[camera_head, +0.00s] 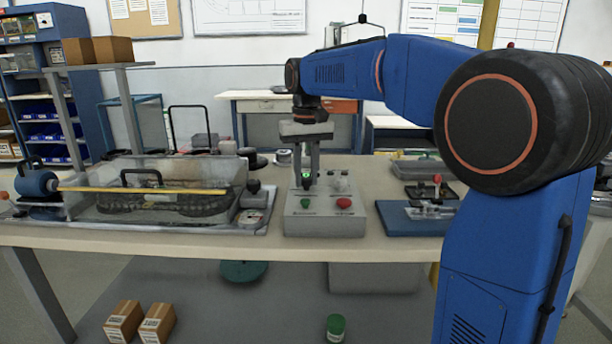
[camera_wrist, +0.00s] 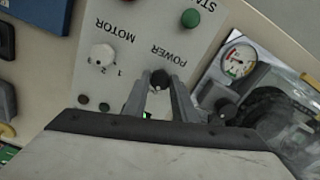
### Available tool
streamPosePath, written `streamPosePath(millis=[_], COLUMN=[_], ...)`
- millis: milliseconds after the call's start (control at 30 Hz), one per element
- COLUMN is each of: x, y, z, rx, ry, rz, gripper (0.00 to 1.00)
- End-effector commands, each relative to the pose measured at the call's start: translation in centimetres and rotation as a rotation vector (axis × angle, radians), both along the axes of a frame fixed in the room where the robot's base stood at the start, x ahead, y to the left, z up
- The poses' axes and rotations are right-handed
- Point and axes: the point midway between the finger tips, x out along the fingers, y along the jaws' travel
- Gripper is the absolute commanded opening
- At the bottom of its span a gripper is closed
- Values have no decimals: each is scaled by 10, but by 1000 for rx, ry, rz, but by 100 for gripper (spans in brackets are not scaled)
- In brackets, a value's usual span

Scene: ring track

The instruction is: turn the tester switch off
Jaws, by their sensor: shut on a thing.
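The tester's grey control box (camera_head: 325,222) stands on the bench, with a green button (camera_head: 304,204) and a red button (camera_head: 344,203) on its front. My gripper (camera_head: 307,178) points down at the left part of the panel. In the wrist view my gripper (camera_wrist: 162,92) is shut on the black switch knob (camera_wrist: 161,78) beside the POWER label. A green light glows at the fingers in the head view, and a bit of green shows in the wrist view; the fingers partly hide it. The knob's exact setting cannot be told.
A white MOTOR knob (camera_wrist: 102,54) is left of the POWER switch in the wrist view. A clear-covered ring track (camera_head: 160,195) is left of the box, with a gauge (camera_wrist: 238,60) beside it. A blue plate (camera_head: 400,218) with a small fixture lies right.

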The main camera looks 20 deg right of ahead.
Motion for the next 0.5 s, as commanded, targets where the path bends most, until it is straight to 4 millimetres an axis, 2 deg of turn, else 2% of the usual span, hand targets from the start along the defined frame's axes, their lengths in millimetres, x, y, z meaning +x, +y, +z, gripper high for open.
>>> streamPosePath(millis=[200,500], x=[0,0], y=[0,0], z=[1,1], rx=[0,0], ry=[-2,-3], rz=[-101,-156], gripper=[2,2])
